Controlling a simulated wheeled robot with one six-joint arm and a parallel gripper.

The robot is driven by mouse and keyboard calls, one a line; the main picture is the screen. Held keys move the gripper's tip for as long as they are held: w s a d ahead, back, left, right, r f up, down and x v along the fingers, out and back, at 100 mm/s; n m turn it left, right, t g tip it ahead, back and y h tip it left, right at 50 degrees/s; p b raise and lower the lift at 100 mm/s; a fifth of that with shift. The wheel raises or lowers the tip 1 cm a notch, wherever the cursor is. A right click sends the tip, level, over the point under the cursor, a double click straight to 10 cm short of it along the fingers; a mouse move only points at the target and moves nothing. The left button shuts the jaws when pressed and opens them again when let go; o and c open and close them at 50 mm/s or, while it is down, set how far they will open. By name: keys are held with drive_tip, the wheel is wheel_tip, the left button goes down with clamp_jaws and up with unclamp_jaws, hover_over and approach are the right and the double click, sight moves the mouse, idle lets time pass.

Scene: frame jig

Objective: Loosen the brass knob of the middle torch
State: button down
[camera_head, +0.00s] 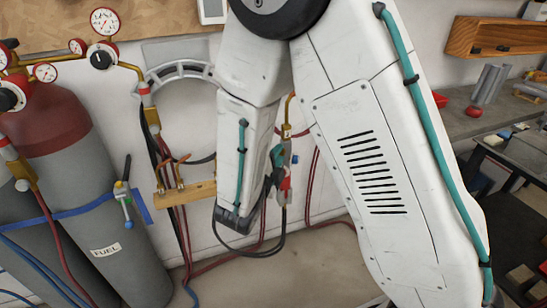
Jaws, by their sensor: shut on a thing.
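A brass-coloured rail (198,192) is fixed low on the white wall, and its right part runs behind my arm. Copper-tipped torch fittings (180,174) stand at its left part, with dark and red hoses below. Right of my wrist link shows another fitting (284,183) with a red part and hoses; I cannot tell which torch it belongs to. The middle torch and its brass knob are not visible, as my arm covers the middle of the rail. My gripper's jaws are also hidden behind my wrist link, so their hold does not show.
Gas cylinders with gauges, one labelled FUEL (106,250), stand at the left with a blue strap. A grey ring (180,70) is on the wall behind. A workbench (455,122) and wooden shelf (500,37) are at the right. Hoses hang to the floor.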

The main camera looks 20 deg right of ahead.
idle(0.5)
drive_tip(key=c, duration=1.3)
unclamp_jaws()
drive_tip(key=v, duration=0.7)
drive_tip(key=shift+s+a, duration=0.25)
drive_tip(key=shift+s, duration=0.05)
